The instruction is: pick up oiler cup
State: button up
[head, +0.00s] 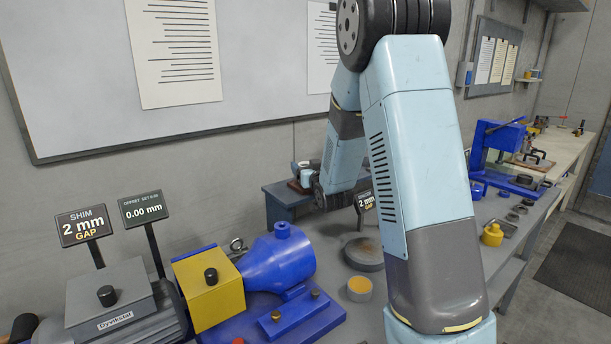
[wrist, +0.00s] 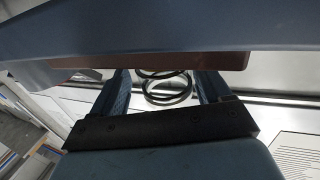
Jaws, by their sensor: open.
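In the wrist view my gripper (wrist: 163,82) is open, with one finger on each side of a round thing with dark greenish rings (wrist: 166,92). It may be the oiler cup, but I cannot tell for sure. I cannot tell whether the fingers touch it. In the head view a small pale cup-like thing (head: 306,175) stands on a raised blue-grey shelf (head: 283,190), close beside my wrist. My fingers are not clearly visible there, as my arm hides much of that spot.
A blue and yellow pump (head: 280,260) and a grey motor (head: 120,300) stand at the front left. A yellowish round pot (head: 360,289) and a dark disc (head: 364,254) lie on the bench. A blue press (head: 497,150) stands at right. A brown board (wrist: 150,62) crosses the wrist view.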

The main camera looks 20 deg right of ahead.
jog(key=shift+a, duration=0.3)
jog(key=c, duration=1.3)
jog(key=shift+o, duration=0.2)
jog(key=shift+r, duration=0.1)
